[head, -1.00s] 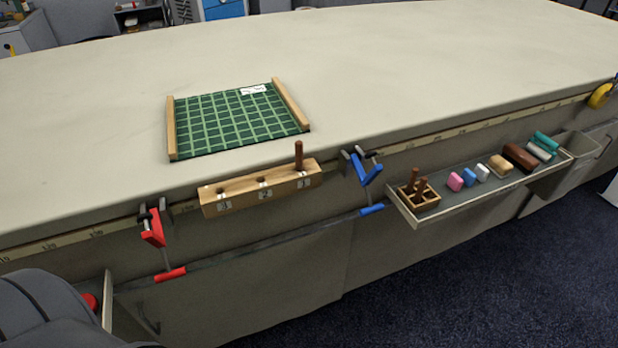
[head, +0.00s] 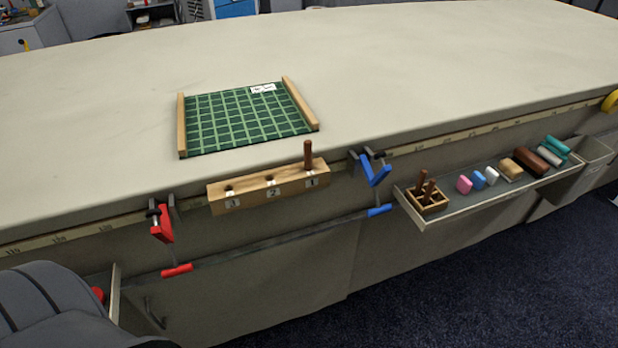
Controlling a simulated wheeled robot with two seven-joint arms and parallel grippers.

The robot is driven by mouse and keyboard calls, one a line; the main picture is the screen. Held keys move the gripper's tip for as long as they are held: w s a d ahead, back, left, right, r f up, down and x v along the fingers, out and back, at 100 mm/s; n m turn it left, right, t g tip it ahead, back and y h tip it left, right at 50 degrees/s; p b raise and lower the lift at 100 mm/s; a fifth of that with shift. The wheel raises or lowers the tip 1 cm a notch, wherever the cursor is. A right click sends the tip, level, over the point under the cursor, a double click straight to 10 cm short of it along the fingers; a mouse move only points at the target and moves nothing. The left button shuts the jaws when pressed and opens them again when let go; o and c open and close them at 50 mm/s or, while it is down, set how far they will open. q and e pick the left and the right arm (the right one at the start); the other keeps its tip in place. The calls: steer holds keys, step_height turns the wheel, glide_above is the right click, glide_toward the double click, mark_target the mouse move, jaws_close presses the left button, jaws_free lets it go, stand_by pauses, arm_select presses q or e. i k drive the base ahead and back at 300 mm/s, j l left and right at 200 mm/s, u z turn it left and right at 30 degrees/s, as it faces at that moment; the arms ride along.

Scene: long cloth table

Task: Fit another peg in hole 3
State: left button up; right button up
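A wooden block (head: 250,192) with three numbered holes is fixed along the table's front edge. The labels read 3, 2, 1 from left to right. Hole 3 (head: 229,188) at the left end looks empty, and so does hole 2 (head: 270,180). A brown peg (head: 308,154) stands upright in hole 1 at the right end. Two more brown pegs (head: 421,178) stand, slightly tilted, in a small wooden box (head: 433,207) at the left end of the hanging shelf. Neither of my grippers is in view.
A red clamp (head: 162,223) and a blue clamp (head: 376,172) sit either side of the block. A green checked cloth (head: 245,118) between wooden strips lies behind it. The shelf (head: 480,210) also holds several erasers and brushes. The tabletop is otherwise clear.

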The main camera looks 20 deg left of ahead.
mark_target(250, 191)
steer(key=l+u, duration=0.1)
steer(key=u, duration=0.6)
steer(key=l+u, duration=0.1)
steer(key=u, duration=0.2)
